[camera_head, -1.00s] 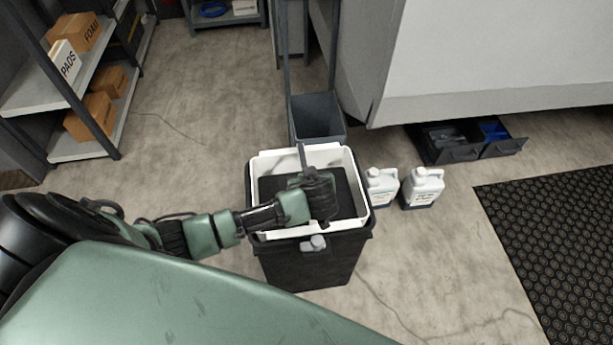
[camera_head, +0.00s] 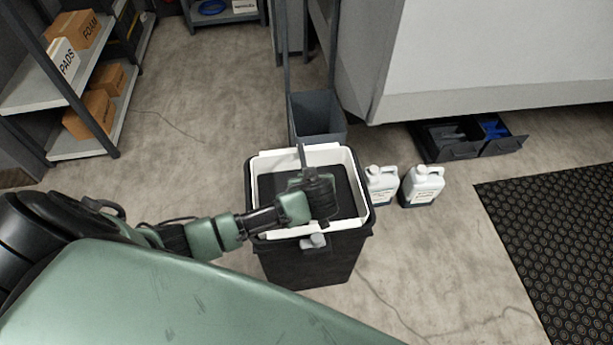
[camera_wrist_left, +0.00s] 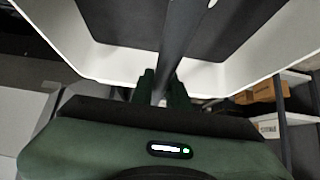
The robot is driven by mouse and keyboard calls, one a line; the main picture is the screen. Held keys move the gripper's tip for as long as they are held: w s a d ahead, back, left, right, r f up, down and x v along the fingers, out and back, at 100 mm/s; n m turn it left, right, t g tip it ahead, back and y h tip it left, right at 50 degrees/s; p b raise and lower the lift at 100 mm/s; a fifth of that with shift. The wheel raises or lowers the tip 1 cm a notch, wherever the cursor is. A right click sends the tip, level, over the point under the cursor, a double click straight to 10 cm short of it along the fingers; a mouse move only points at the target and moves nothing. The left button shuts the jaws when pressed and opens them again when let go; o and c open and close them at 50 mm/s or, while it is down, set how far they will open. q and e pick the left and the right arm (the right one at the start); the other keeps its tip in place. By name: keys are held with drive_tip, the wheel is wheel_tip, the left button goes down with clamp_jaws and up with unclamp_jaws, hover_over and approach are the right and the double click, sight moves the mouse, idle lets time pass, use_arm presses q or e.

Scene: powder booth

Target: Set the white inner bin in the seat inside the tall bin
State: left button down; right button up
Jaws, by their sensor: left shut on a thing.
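The tall bin (camera_head: 305,268) is black and stands upright on the floor in the middle of the head view. The white inner bin (camera_head: 285,233) is in its mouth, its white rim framed by the tall bin's dark rim. A dark panel fills most of the view inside it. My left gripper (camera_head: 306,180) is over the inner bin, shut on its grey bar handle (camera_head: 302,156). The wrist view shows the handle (camera_wrist_left: 181,40) between the fingers (camera_wrist_left: 160,88) and the white wall (camera_wrist_left: 105,62) beyond. The seat inside the tall bin is hidden. My right gripper is not in view.
A grey open bin (camera_head: 318,112) stands just behind the tall bin. Two white jugs (camera_head: 381,186) (camera_head: 422,186) stand close to its right. A black mat (camera_head: 555,240) lies at right and a shelf with boxes (camera_head: 90,112) stands at left. Floor between shelf and bin is clear.

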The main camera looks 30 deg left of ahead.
use_arm(q)
drive_tip(key=shift+f, duration=0.2)
idle(0.4)
drive_tip(key=shift+f+b, duration=0.3)
drive_tip(key=shift+f, duration=0.15)
idle(0.5)
drive_tip(key=c, duration=1.3)
unclamp_jaws()
drive_tip(key=v, duration=0.7)
drive_tip(key=shift+s+d+r+p, duration=0.15)
drive_tip(key=shift+s+r+p, duration=0.1)
drive_tip(key=shift+r+p, duration=0.05)
